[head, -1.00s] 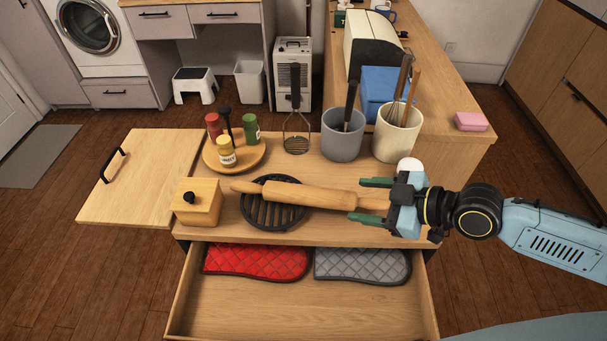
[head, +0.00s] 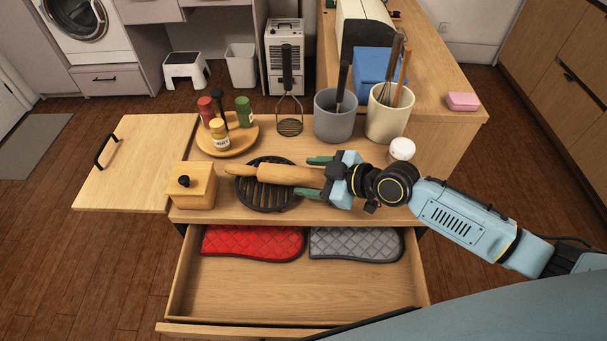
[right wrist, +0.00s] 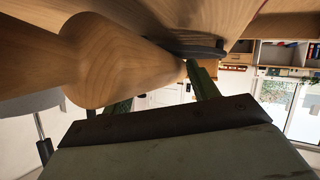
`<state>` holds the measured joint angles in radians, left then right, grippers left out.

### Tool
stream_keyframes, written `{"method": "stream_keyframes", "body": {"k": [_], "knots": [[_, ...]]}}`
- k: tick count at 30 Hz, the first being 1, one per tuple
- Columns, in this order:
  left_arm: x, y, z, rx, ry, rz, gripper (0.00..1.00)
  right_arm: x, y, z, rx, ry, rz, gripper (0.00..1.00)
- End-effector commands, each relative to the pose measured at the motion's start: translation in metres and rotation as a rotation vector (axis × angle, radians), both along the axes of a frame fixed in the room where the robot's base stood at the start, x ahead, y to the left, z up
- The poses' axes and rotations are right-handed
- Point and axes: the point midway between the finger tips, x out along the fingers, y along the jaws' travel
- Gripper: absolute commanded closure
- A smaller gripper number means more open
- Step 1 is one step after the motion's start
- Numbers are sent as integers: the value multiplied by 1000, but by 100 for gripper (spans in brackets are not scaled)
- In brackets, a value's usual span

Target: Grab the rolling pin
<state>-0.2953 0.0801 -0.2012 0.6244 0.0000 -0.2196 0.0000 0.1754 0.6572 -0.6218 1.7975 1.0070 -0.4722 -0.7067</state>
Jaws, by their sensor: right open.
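The wooden rolling pin (head: 285,174) lies across a black round trivet (head: 262,196) on the counter, its left handle pointing left. My right gripper (head: 318,178) is at the pin's right end, its green fingers open on the far and near sides of it. The pin's right handle is hidden by the gripper in the head view. In the right wrist view the pin (right wrist: 110,62) looms large close to the fingers (right wrist: 195,85). I cannot tell whether the fingers touch it. My left gripper is not in view.
A wooden box (head: 192,186) stands left of the trivet. A grey crock (head: 334,120) and a cream crock (head: 386,122) with utensils stand behind the gripper, near a white round-topped item (head: 402,149). An open drawer (head: 290,285) with red and grey mitts juts out in front.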

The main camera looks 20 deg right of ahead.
Motion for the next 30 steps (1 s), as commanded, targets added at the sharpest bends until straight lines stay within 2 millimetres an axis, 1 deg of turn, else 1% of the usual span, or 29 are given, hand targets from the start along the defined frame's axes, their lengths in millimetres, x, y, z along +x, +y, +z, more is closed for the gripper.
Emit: {"method": "stream_keyframes", "body": {"k": [3,10,21,23,30], "knots": [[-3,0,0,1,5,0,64,5,5,-3,1,0,-1,41],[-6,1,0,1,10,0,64,5,5,-4,-1,-1,-1,41],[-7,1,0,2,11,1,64,5,5,-5,-1,2,-1,89],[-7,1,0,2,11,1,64,5,5,-5,-1,2,0,97],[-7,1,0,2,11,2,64,5,6,-2,1,0,-1,97]]}}
